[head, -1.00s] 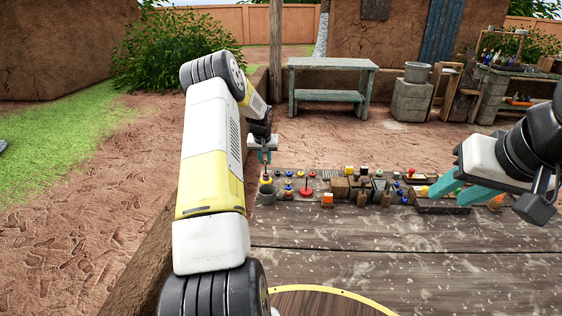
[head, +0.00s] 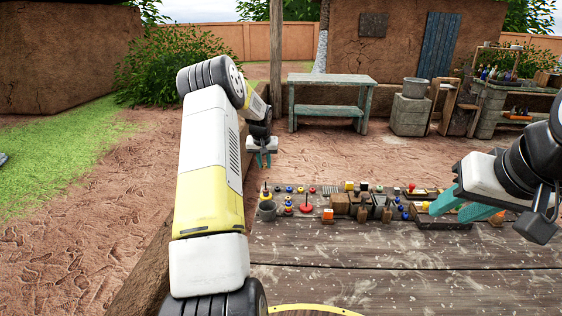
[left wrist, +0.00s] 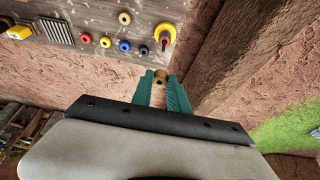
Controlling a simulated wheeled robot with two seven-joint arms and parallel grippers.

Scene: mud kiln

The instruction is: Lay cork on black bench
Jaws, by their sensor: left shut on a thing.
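My left gripper (head: 263,162) is beyond the far left end of the dark wooden table and above the ground. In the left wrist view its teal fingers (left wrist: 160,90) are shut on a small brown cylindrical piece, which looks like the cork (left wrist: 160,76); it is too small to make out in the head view. My right gripper (head: 458,208) hangs over the right part of the table, its teal fingers apart with nothing seen between them. No clearly black bench shows; the dark grey-brown wooden table (head: 360,252) is nearest, and a teal bench (head: 330,78) stands in the background.
A grey cup (head: 267,210), a red disc with a post (head: 306,207), wooden blocks (head: 341,203) and several small coloured pieces crowd the table's far edge. The table's near part is bare. A mud wall (head: 150,265) runs along its left side.

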